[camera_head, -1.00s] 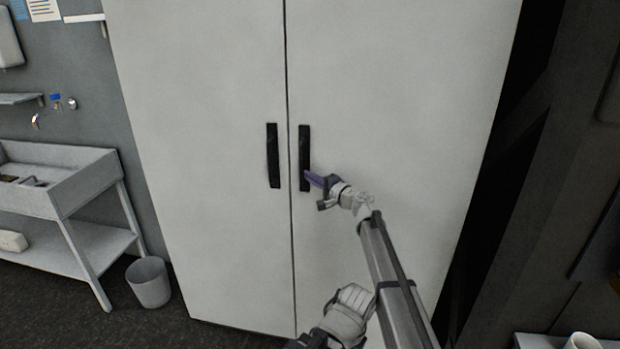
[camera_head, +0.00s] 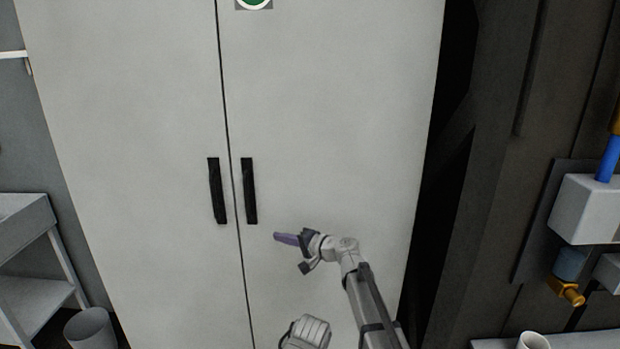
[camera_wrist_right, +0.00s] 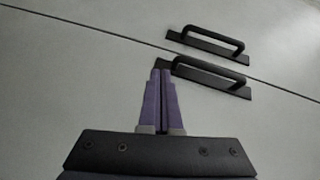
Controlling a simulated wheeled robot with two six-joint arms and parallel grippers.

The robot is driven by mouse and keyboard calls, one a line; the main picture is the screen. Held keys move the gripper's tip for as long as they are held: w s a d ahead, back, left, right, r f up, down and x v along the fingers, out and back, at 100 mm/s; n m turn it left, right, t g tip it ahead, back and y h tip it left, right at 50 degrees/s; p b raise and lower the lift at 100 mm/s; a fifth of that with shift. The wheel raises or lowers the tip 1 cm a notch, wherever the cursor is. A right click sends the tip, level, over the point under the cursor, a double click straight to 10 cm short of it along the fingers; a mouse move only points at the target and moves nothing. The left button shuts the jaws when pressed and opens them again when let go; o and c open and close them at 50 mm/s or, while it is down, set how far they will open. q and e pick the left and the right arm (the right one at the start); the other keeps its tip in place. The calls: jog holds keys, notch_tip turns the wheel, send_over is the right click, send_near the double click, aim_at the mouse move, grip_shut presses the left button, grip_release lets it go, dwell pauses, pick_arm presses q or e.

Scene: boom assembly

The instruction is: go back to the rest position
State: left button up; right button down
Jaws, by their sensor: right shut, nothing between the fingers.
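My right gripper (camera_head: 277,237) is shut and empty, its purple fingers together in front of the right door of a tall white cabinet (camera_head: 340,120). In the head view it appears to the right of and below the right door's black handle (camera_head: 249,191), apart from it. In the right wrist view the closed fingertips (camera_wrist_right: 161,72) overlap the near end of a black handle (camera_wrist_right: 210,76) in the picture; the depth gap is hard to judge there. My left gripper is not in view.
The cabinet's left black handle (camera_head: 217,191) is beside the seam; both doors look shut. A grey bin (camera_head: 90,329) and a metal sink stand (camera_head: 25,280) are at the left. Piping with a grey box (camera_head: 585,209) and a white cup (camera_head: 533,341) are at the right.

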jog(key=s+d+f+n+g+h, duration=0.4)
jog(key=s+d+f+h, duration=0.3)
jog(key=s+d+f, duration=0.75)
jog(key=s+d+f+g+h, duration=0.3)
jog(key=s+d+h, duration=0.4)
jog(key=s+d, duration=1.05)
jog(key=s+a+r+n+h+p, duration=0.1)
jog(key=s+a+r+n+p, duration=0.1)
jog(key=a, duration=0.8)
jog(key=shift+s+a+r+n+g+p, duration=0.2)
jog(key=shift+s+a+n+g+p, duration=0.2)
jog(key=shift+s+n, duration=0.65)
jog(key=shift+s, duration=0.1)
